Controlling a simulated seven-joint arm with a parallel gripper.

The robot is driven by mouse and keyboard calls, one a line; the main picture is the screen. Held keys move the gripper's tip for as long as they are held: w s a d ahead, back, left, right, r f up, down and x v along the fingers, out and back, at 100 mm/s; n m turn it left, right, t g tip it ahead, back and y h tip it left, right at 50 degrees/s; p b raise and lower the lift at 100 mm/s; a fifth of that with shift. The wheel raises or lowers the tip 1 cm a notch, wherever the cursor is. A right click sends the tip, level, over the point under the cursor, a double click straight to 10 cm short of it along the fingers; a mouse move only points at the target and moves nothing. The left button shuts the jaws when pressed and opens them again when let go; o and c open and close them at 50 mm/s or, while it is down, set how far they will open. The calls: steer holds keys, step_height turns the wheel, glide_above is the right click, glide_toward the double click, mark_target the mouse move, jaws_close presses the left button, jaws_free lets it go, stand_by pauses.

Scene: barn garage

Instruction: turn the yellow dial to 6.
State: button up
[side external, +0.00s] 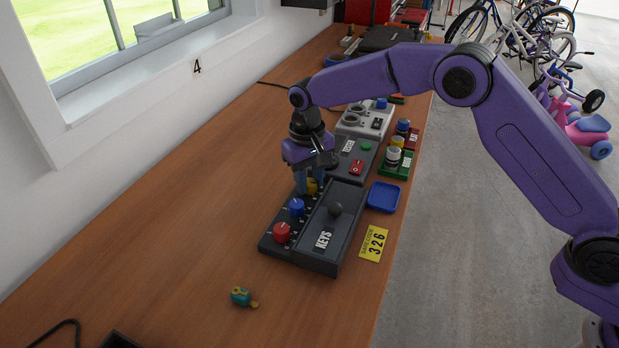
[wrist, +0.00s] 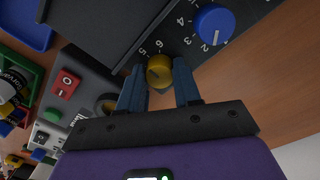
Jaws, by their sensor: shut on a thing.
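The yellow dial (wrist: 159,72) sits at one end of the row of dials on a dark box marked KEYS. In the side external view the yellow dial (side external: 312,186) is partly hidden by my fingers. My gripper (side external: 311,183) points down over the box and is shut on the yellow dial. In the wrist view its two blue fingers (wrist: 160,88) stand on either side of the dial. Printed numbers, among them 5 and 6, show around the dial. I cannot tell which number it points to.
The blue dial (side external: 297,207) and red dial (side external: 281,232) are on the same KEYS box (side external: 322,262). A small teal and yellow object (side external: 243,297) lies in front.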

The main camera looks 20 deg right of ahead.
steer(key=m, duration=0.4)
steer(key=shift+w, duration=0.1)
steer(key=shift+m, duration=2.1)
steer(key=o, duration=1)
steer(key=shift+o, duration=0.2)
steer(key=shift+f, duration=0.1)
